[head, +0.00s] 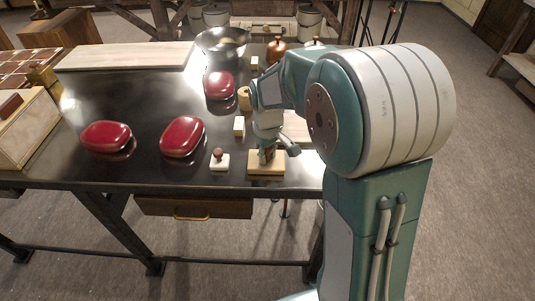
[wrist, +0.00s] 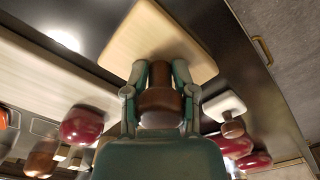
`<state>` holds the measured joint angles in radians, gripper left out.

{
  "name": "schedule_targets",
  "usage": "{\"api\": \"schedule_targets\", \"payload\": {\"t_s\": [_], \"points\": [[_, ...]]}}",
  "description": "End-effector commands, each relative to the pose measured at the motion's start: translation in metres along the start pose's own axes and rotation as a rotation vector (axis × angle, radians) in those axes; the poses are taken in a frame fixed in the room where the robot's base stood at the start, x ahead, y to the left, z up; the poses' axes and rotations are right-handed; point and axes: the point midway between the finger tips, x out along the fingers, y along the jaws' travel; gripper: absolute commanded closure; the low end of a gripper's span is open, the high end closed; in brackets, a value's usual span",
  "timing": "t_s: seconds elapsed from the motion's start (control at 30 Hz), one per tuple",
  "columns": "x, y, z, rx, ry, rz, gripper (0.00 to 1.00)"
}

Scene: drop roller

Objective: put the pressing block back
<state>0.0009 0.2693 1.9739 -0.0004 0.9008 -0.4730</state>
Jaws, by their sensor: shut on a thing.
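My gripper (wrist: 160,85) is shut on a brown wooden piece (wrist: 160,105), which looks like the handle of the pressing block. It points down at a pale wooden board (wrist: 155,40) at the table's front edge. In the head view my gripper (head: 267,153) is over that board (head: 256,168), and the held piece is mostly hidden. I cannot tell whether the held piece touches the board or is joined to it. A small white block with a brown knob (head: 219,161) stands just left of the board; it also shows in the wrist view (wrist: 228,106).
Red lidded boxes (head: 183,137) (head: 106,136) (head: 219,86) stand on the dark table. A small pale block (head: 239,126) stands behind the board. A metal bowl (head: 222,42) and a long pale plank (head: 125,56) are at the back.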

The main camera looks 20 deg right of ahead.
Motion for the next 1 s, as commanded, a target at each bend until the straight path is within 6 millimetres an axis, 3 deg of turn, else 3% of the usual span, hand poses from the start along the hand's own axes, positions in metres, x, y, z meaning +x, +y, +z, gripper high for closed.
{"api": "schedule_targets", "payload": {"t_s": [0.07,0.1,0.13,0.17,0.63,1.0], "points": [[0.002,0.0,0.0,0.0,-0.001,0.0,1.0],[0.002,0.0,0.0,0.0,-0.001,0.0,0.48],[0.001,0.0,0.0,0.0,-0.001,0.0,0.34],[0.001,0.0,0.0,0.0,-0.001,0.0,0.3],[-0.007,0.0,-0.001,0.0,0.002,0.001,0.3],[-0.08,0.001,-0.001,0.0,0.004,0.002,0.3]]}}
